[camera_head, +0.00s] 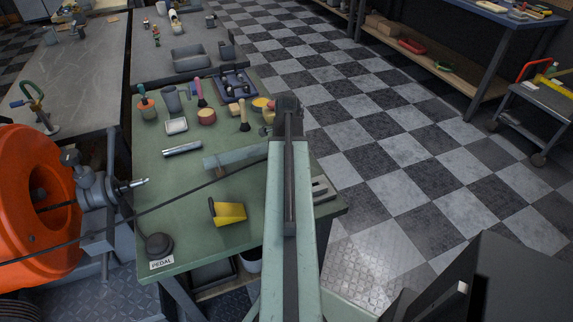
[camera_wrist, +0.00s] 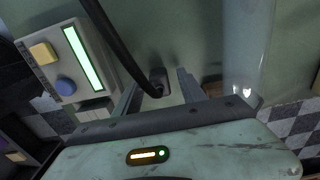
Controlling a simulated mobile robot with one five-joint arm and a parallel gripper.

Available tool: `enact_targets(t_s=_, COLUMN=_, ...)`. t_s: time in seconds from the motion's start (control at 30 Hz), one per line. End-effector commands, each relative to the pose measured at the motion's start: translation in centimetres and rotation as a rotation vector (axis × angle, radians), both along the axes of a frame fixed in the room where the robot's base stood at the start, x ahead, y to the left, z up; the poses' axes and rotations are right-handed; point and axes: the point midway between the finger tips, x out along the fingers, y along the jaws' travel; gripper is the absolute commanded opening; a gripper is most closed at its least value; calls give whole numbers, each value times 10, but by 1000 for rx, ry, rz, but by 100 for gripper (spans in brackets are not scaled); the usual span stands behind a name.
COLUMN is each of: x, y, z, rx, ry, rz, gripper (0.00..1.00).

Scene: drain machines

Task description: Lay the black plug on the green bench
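The black plug (camera_wrist: 157,82) shows in the wrist view at the end of a thick black cable (camera_wrist: 118,45), against a pale green surface. My gripper (camera_wrist: 157,88) has its two fingers apart, one on each side of the plug, with gaps visible. I cannot tell whether the plug is seated in something. In the head view my arm hides the plug and fingers. The green bench (camera_head: 190,212) lies left of and beneath my arm, with a dark cable (camera_head: 170,203) crossing above it.
A yellow-and-black block (camera_head: 228,212), a metal tube (camera_head: 182,149), a PEDAL-labelled black knob (camera_head: 159,246) and several tools occupy the bench. An orange drum machine (camera_head: 35,205) stands left. A lit button panel (camera_wrist: 66,62) is near my gripper. Bare bench shows between tube and pedal.

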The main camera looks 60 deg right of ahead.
Motion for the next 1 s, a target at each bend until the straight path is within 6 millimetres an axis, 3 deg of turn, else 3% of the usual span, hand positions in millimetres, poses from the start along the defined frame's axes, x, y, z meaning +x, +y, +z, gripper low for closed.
enact_targets(t_s=0.27, x=0, y=0, z=11, rx=0, ry=0, rz=0, gripper=48)
enact_targets(t_s=0.6, x=1, y=0, z=70, rx=0, ry=0, rz=0, gripper=48)
enact_targets(t_s=0.7, x=1, y=0, z=79, rx=0, ry=0, rz=0, gripper=48)
enact_targets(t_s=1.0, x=1, y=0, z=78, rx=0, ry=0, rz=0, gripper=48)
